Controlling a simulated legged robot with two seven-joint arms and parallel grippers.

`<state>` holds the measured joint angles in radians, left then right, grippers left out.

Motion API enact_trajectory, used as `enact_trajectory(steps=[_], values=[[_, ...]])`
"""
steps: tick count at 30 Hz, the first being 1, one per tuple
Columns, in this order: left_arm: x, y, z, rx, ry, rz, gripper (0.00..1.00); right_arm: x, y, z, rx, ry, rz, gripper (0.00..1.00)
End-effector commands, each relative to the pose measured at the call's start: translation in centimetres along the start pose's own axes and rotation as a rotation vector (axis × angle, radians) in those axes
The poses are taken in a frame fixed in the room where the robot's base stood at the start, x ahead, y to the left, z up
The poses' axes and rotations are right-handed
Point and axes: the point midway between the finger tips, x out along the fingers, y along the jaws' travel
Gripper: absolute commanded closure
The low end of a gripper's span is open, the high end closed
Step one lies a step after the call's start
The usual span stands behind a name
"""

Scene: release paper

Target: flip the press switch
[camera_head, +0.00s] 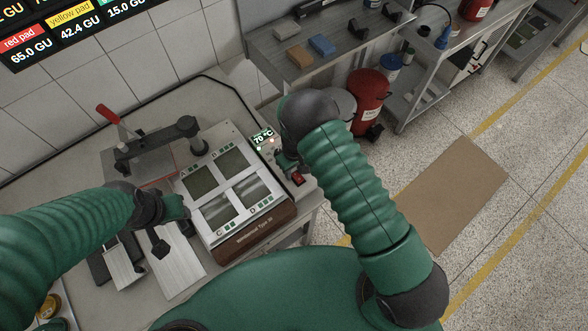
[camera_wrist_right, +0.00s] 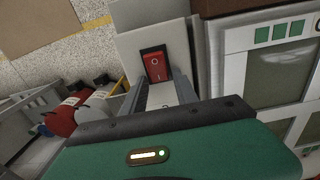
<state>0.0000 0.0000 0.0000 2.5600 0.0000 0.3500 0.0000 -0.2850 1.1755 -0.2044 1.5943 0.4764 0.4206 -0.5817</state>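The red press switch (camera_head: 298,180) sits in a black frame on the right side of a light control box with a "70 °C" display (camera_head: 262,136). In the right wrist view the switch (camera_wrist_right: 156,66) is large, its face marked with a circle. My right gripper (camera_wrist_right: 163,88) is open, one finger on either side of the view just below the switch, nothing held. In the head view my right gripper (camera_head: 289,163) is by the box, partly hidden by my arm. My left gripper (camera_head: 172,210) is left of the four-panel device; its fingers are unclear.
The four-panel device (camera_head: 247,236) with a brown front stands beside the box. A press with a red handle (camera_head: 108,114) stands behind it. A shelf (camera_head: 290,70) and red canister (camera_head: 368,95) are at the back.

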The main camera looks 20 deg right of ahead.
Motion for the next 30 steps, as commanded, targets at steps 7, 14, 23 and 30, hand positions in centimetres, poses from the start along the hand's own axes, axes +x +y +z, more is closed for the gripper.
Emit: enact_trajectory(steps=[7, 14, 23, 30], values=[[0.0, 0.0, 0.0, 0.000, 0.000, 0.000, 0.55, 0.0, 0.0, 0.0, 0.000, 0.000, 0.000, 0.99], [0.1, 0.0, 0.0, 0.000, 0.000, 0.000, 0.55, 0.0, 0.0, 0.1, 0.002, 0.007, -0.001, 1.00], [3.0, 0.0, 0.7, 0.000, 0.000, 0.000, 0.55, 0.6, 0.2, 1.0, 0.013, 0.214, -0.006, 1.00], [5.9, 0.0, 1.4, 0.000, 0.000, 0.000, 0.55, 0.2, 0.1, 1.4, 0.005, 0.371, -0.002, 1.00]])
